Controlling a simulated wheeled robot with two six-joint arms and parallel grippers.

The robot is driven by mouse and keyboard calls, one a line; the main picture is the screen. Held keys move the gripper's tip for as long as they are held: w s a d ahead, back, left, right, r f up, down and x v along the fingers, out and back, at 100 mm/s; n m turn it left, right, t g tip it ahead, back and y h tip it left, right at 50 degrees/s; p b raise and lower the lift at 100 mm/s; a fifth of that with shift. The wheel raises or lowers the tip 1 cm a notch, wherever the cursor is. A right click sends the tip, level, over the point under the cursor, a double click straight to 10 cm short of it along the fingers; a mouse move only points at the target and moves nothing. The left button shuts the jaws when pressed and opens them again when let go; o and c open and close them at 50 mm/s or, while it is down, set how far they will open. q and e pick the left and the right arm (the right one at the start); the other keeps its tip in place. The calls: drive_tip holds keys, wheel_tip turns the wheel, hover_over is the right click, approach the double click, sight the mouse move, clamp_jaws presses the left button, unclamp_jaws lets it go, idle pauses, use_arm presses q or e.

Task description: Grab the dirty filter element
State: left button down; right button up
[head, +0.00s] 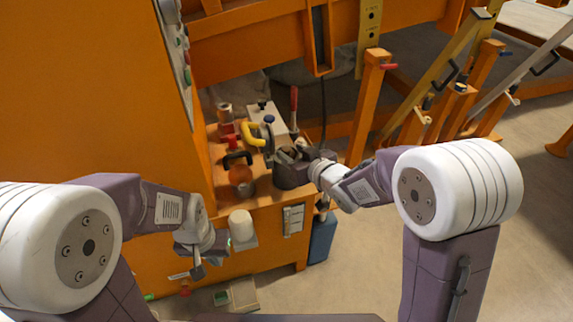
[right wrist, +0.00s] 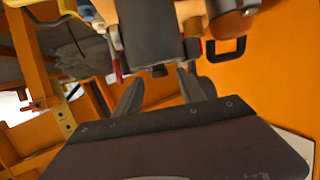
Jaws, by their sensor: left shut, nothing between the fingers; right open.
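I cannot pick out the dirty filter element for certain. A dark, blocky part (right wrist: 158,32) hangs at the top of the right wrist view, just beyond my right gripper (right wrist: 160,90). The gripper's two fingers are apart with nothing clearly between them. In the head view my right gripper (head: 292,158) is at the right end of the orange bench, beside the grey plate, and hides what lies behind it. A brown, rounded part (head: 241,174) is to its left. A white cylinder (head: 241,225) stands lower at the bench front. My left gripper (head: 197,262) is shut and empty, left of the cylinder.
A yellow curved handle (head: 252,134), a red lever (head: 294,105) and a black handle (head: 238,158) crowd the bench. An orange cabinet wall (head: 90,90) rises at left. A blue container (head: 322,238) stands on the floor. Orange posts (head: 365,110) stand at right.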

drive_tip(key=shift+x, duration=0.85)
drive_tip(key=shift+s, duration=0.1)
clamp_jaws()
idle(0.6)
